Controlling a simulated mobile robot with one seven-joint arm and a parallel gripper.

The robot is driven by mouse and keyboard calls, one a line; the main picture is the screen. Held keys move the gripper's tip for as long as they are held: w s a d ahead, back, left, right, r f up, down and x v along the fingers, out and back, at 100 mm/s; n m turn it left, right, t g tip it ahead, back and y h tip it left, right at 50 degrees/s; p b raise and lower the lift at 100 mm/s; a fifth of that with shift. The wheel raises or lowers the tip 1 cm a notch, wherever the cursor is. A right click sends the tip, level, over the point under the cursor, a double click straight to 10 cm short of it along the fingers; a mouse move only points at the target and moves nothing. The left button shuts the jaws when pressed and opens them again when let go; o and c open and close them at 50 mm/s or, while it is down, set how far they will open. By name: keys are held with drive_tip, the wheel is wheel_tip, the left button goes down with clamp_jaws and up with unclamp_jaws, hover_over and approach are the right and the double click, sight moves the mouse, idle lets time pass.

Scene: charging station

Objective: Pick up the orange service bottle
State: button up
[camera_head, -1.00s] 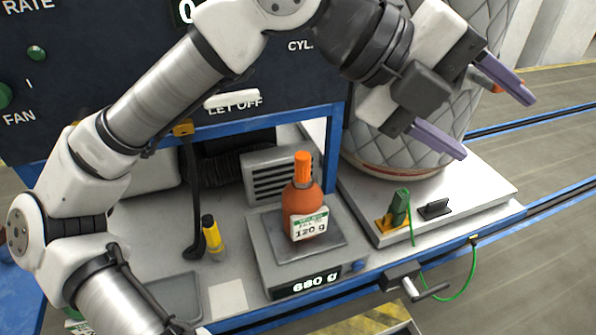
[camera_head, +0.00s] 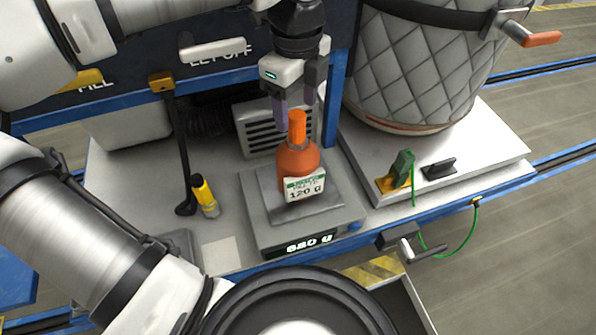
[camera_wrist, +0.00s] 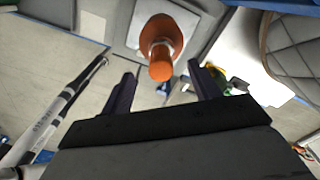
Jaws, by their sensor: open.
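The orange service bottle (camera_head: 298,163) stands upright on the pan of a grey scale (camera_head: 262,217) in the head view. Its label reads 120 g and the scale display reads 680 g. My gripper (camera_head: 296,112) points down with its purple fingers open, just above or behind the bottle's orange cap in that view. In the wrist view the bottle (camera_wrist: 165,38) shows cap-on, beyond the fingertips. My gripper (camera_wrist: 161,72) is open and empty there, its two fingers on either side of the cap's line. I cannot tell whether the fingers overlap the cap in height.
A yellow torch-like item (camera_head: 205,196) and a black hooked rod (camera_head: 184,150) are left of the scale. A quilted vessel (camera_head: 425,70) stands on a white platform (camera_head: 490,150) at right, near a green clamp (camera_head: 402,168). A blue rail (camera_head: 200,83) runs behind.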

sight(298, 130)
wheel_tip(298, 130, down, 7)
drive_tip(key=shift+w+d+r+b, duration=0.1)
drive_tip(key=shift+r+b, duration=0.1)
drive_tip(key=shift+b, duration=0.8)
drive_tip(key=shift+r, duration=0.1)
clamp_jaws()
